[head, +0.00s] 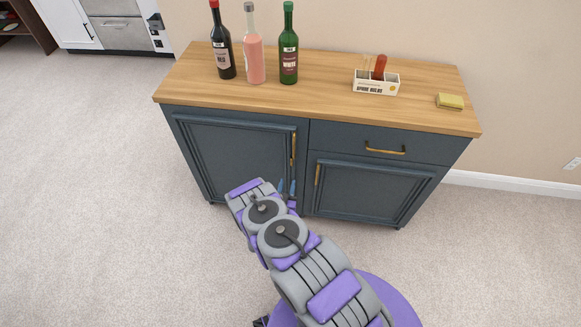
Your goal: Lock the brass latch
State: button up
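A dark blue cabinet (240,154) with a wooden top stands in front of me. A tall vertical brass piece (293,150) is at the right edge of its left door. A shorter brass piece (317,174) is at the left edge of its lower right door. I cannot tell whether either is the latch, or a handle. My gripper (287,187) is in front of the left door, just below the taller brass piece in the picture. Its two bluish fingers are apart, with nothing seen between them. My arm hides the lower part of the left door.
A drawer with a brass pull (385,149) is above the lower right door. On top stand a dark bottle (222,50), a pink bottle (254,60), a green bottle (288,60), a white box (376,87) and a yellow sponge (450,101). Carpet (90,200) is clear at left.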

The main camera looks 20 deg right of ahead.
aim_at(291, 162)
jog(key=b+x, duration=0.2)
jog(key=x, duration=0.8)
jog(key=shift+w+d, duration=0.15)
jog(key=shift+w, duration=0.1)
jog(key=shift+c, duration=0.2)
grip_shut()
